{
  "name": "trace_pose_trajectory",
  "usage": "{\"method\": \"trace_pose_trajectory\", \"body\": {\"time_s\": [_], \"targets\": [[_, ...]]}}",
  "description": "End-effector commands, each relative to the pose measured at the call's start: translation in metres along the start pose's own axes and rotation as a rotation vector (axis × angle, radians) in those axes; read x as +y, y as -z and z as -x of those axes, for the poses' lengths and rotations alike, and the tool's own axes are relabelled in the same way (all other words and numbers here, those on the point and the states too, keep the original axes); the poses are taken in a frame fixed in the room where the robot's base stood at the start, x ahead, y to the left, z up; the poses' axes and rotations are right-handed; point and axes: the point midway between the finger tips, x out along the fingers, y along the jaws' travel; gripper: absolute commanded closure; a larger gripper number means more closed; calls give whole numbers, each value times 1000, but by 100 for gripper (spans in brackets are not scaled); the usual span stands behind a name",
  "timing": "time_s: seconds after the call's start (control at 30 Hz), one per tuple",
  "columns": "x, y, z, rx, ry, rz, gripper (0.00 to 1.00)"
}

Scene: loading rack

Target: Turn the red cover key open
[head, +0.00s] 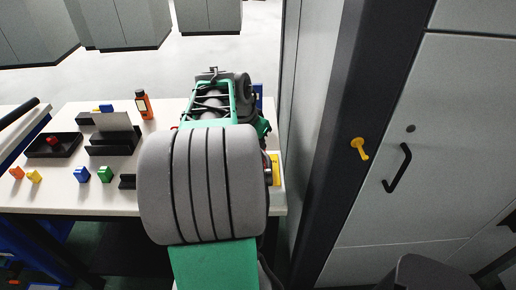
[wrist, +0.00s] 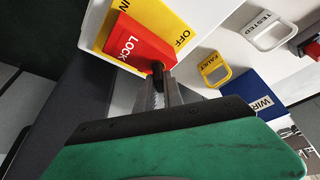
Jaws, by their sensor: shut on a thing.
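A red cover (wrist: 137,42) marked LOCK sits on a yellow plate (wrist: 170,17) in the wrist view. The plate shows the letters OFF at its right and IN at its left. My gripper (wrist: 160,76) is at the lower right edge of the red cover, with its fingertips shut on a small dark key piece there. The fingers hide most of that piece, so how far it is turned cannot be told. In the head view my arm hides the gripper and the red cover; a strip of yellow (head: 275,170) shows just right of my arm.
A yellow FAULT tag (wrist: 213,70) and a white TESTED tag (wrist: 265,30) are close by on the right. The white table (head: 75,196) holds several small coloured blocks, dark trays and an orange bottle (head: 143,104). A grey cabinet (head: 440,120) stands at the right.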

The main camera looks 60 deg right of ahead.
Motion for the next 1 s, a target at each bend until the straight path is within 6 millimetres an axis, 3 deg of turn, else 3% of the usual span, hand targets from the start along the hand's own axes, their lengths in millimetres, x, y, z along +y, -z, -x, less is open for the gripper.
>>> {"method": "trace_pose_trajectory", "body": {"time_s": [0.6, 1.0], "targets": [[1, 0, -2, -1, 204, 492, 100], [0, 0, 0, -2, 263, 635, 100]]}}
